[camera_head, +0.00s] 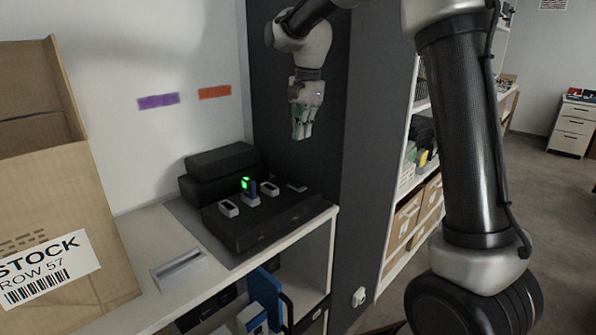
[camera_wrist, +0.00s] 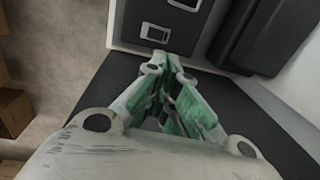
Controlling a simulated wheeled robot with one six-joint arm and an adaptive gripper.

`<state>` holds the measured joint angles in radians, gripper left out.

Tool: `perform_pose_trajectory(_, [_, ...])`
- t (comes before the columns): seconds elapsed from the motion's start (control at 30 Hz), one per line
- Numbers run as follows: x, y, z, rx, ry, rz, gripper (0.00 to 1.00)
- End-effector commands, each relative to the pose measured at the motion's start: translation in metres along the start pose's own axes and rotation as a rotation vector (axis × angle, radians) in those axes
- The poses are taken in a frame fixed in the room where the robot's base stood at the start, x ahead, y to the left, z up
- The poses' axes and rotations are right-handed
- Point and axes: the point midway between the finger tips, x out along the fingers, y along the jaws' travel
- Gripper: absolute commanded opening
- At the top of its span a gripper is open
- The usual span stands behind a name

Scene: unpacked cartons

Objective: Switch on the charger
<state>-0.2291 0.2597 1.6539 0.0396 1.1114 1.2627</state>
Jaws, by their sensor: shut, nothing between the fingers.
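The charger appears to be the black box (camera_head: 262,232) on the white shelf, with a row of small white-rimmed slots on top. A device with a lit green screen (camera_head: 247,185) stands upright in one of them. A small flat piece (camera_head: 297,187) lies at the box's right end; I cannot tell whether it is a switch. My gripper (camera_head: 299,136) is shut and empty, pointing down, above and right of the box and apart from it. In the wrist view the closed fingertips (camera_wrist: 168,62) appear in front of the box's near edge (camera_wrist: 196,42), partly covering it.
A cardboard carton (camera_head: 60,215) stands open at the left. Dark cases (camera_head: 222,160) are stacked behind the charger. A grey slotted holder (camera_head: 180,271) lies at the shelf front (camera_head: 235,272). A dark wall panel (camera_head: 285,95) rises behind my gripper. A blue item (camera_head: 266,298) is below.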

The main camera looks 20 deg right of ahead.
Motion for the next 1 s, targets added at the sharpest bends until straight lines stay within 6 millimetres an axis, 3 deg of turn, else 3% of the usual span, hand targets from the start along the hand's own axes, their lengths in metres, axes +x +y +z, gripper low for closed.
perform_pose_trajectory(0.17, [0.013,0.0,0.0,-0.001,-0.001,0.002,0.0])
perform_pose_trajectory(0.7, [0.118,0.001,0.0,-0.002,-0.001,0.003,0.0])
perform_pose_trajectory(1.0, [0.14,0.0,0.0,-0.002,0.0,0.0,0.0])
